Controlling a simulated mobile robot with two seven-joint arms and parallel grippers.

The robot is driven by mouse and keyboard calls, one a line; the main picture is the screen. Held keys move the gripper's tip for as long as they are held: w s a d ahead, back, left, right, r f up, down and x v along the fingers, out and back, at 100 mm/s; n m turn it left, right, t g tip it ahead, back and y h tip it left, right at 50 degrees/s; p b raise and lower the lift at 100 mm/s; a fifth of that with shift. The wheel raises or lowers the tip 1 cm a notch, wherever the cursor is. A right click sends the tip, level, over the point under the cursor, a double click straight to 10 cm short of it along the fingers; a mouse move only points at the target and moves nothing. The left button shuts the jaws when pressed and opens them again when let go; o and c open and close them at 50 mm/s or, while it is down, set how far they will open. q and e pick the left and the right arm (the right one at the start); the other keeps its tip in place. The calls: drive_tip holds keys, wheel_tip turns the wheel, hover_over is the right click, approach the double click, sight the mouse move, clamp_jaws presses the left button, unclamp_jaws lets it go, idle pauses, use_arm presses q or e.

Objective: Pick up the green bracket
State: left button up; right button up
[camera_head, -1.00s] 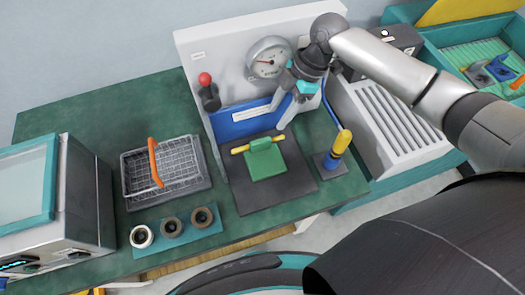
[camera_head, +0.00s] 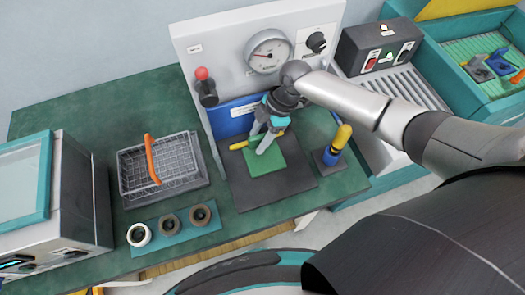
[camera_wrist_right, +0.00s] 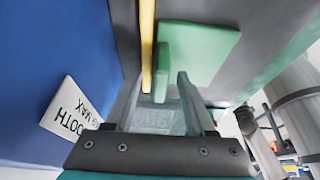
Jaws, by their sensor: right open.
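The green bracket (camera_head: 269,162) lies on a dark plate (camera_head: 303,182) in front of the gauge panel. It has a flat base and an upright flange. A yellow rod (camera_head: 239,145) runs along the flange. My right gripper (camera_head: 258,146) is open at the back of the bracket and hides part of the flange and rod in the head view. In the right wrist view, the bracket (camera_wrist_right: 203,52) is ahead, with its flange and the yellow rod (camera_wrist_right: 147,40) in the gap between my right fingers (camera_wrist_right: 158,88). Contact cannot be told. My left gripper is not in view.
A wire basket with an orange handle (camera_head: 152,160) and several rings on a teal strip (camera_head: 184,227) stand to the left. A yellow-topped blue post (camera_head: 337,146) stands close on the right. The panel with the pressure gauge (camera_head: 269,52) rises behind.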

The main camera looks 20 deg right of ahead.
clamp_jaws()
idle(0.3)
drive_tip(key=shift+r, duration=0.1)
idle(1.0)
